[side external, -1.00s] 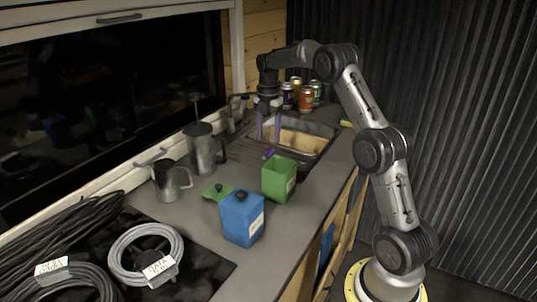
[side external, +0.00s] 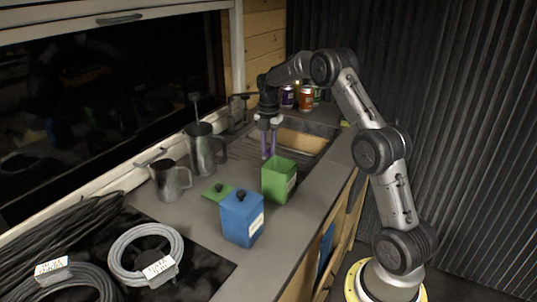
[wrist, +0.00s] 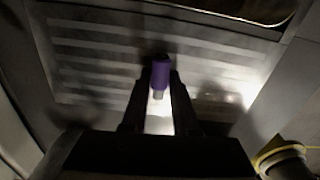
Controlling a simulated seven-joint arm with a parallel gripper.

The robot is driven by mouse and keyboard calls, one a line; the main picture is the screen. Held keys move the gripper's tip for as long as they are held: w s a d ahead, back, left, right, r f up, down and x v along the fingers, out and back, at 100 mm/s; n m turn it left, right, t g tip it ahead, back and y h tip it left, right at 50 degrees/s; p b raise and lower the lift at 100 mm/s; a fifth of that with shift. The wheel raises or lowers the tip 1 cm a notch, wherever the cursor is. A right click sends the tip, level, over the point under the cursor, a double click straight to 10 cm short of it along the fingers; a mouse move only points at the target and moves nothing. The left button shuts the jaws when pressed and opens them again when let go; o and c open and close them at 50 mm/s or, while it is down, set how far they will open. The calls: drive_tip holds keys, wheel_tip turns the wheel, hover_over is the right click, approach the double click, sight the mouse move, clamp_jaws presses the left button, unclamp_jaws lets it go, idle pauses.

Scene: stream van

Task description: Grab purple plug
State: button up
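The purple plug (wrist: 160,73) shows in the wrist view as a small purple cylinder with a narrower grey end, over the ribbed drainboard. It lies between the fingertips of my gripper (wrist: 160,82). The fingers are apart, one on each side of the plug, and narrow dark gaps seem to remain. In the side view my gripper (side external: 268,154) points straight down at the drainboard with its two fingers apart. The plug is hidden or cannot be told from the purplish fingers there.
A green open box (side external: 278,180) stands just in front of my gripper, with a green lid (side external: 217,192) and a blue canister (side external: 241,218) nearby. Metal jugs (side external: 204,150) stand left. The sink (side external: 302,141) and several cans (side external: 306,98) are behind. Cable coils (side external: 146,254) lie at front left.

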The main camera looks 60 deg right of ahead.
clamp_jaws()
idle(0.4)
